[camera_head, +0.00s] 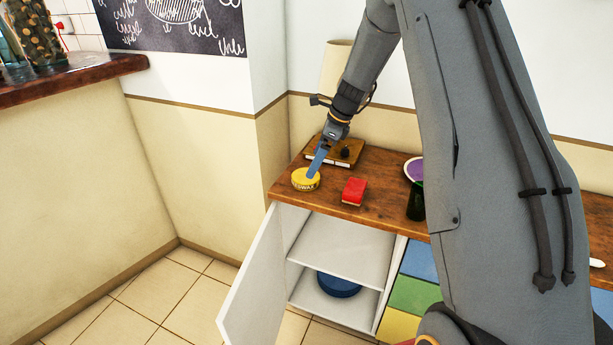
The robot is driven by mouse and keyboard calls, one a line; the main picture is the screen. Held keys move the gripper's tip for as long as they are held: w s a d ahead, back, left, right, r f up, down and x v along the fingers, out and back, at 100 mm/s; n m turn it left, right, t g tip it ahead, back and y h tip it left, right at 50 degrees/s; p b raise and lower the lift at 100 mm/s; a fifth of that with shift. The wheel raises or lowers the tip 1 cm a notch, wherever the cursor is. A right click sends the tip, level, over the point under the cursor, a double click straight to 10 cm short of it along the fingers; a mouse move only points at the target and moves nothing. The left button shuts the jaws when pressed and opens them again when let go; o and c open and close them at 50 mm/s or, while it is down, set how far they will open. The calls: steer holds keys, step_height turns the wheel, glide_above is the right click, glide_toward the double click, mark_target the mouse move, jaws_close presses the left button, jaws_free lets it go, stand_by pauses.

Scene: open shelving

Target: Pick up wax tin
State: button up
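The wax tin (303,183) is a round yellow tin with dark lettering, partly readable as "ESWAX". It sits flat near the left front corner of the wooden cabinet top (381,181). My gripper (313,172) reaches down from above, and its blue finger tip overlaps the tin's upper right part in the picture. Only one blue finger shows clearly, so the gap between the fingers is hidden. I cannot tell whether the finger touches the tin or whether the tin is held.
A red block (354,191) lies to the right of the tin. A book-like brown item (322,157) and a cream lampshade (335,68) are behind. A dark green cup (416,203) and purple round item (413,169) stand farther right. The white cabinet door (255,275) hangs open below.

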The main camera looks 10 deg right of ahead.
mark_target(306, 179)
steer(key=shift+p+x, duration=1.25)
steer(key=shift+x, duration=1.95)
steer(key=shift+w+r, duration=0.1)
steer(key=c, duration=1.4)
